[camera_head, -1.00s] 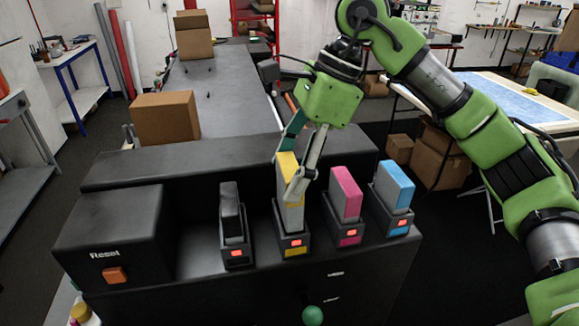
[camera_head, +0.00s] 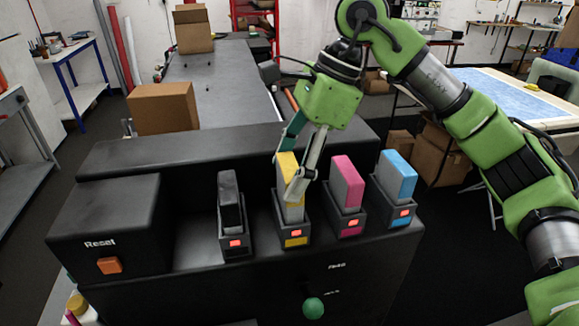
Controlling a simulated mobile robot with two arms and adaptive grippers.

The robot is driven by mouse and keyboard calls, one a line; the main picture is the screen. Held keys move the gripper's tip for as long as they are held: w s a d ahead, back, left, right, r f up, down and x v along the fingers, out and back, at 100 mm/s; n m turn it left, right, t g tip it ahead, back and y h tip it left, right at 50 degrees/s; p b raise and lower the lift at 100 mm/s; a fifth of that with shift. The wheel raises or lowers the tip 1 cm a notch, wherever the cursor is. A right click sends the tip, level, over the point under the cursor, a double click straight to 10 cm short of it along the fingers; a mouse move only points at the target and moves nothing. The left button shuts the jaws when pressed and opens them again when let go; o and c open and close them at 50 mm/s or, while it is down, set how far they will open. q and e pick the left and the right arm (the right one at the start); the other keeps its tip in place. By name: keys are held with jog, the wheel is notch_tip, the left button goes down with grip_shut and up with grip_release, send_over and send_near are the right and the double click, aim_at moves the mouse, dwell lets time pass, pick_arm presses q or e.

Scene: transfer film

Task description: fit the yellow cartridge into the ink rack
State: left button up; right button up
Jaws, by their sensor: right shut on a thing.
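The yellow cartridge (camera_head: 288,165) stands upright with its lower end inside its holder (camera_head: 296,228), which has a yellow label and a red light. The holder is part of the black ink rack (camera_head: 180,257). My right gripper (camera_head: 294,185) comes down from above and is shut on the cartridge; its fingers cover part of the cartridge's sides. How deep the cartridge's bottom sits is hidden by the holder walls. My left gripper is not in view.
A black cartridge (camera_head: 229,200) stands in the holder to the left. A magenta cartridge (camera_head: 347,183) and a cyan cartridge (camera_head: 397,176) stand close on the right. A Reset box with an orange button (camera_head: 109,265) is at the left, and a green knob (camera_head: 313,308) is in front.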

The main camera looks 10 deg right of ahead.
jog(key=shift+f+b, duration=0.9)
jog(key=shift+f, duration=0.3)
jog(key=o, duration=1.9)
jog(key=shift+o, duration=0.2)
jog(key=shift+s+r, duration=0.15)
jog(key=v, duration=1.1)
jog(key=shift+d+r, duration=0.15)
jog(key=shift+r, duration=0.25)
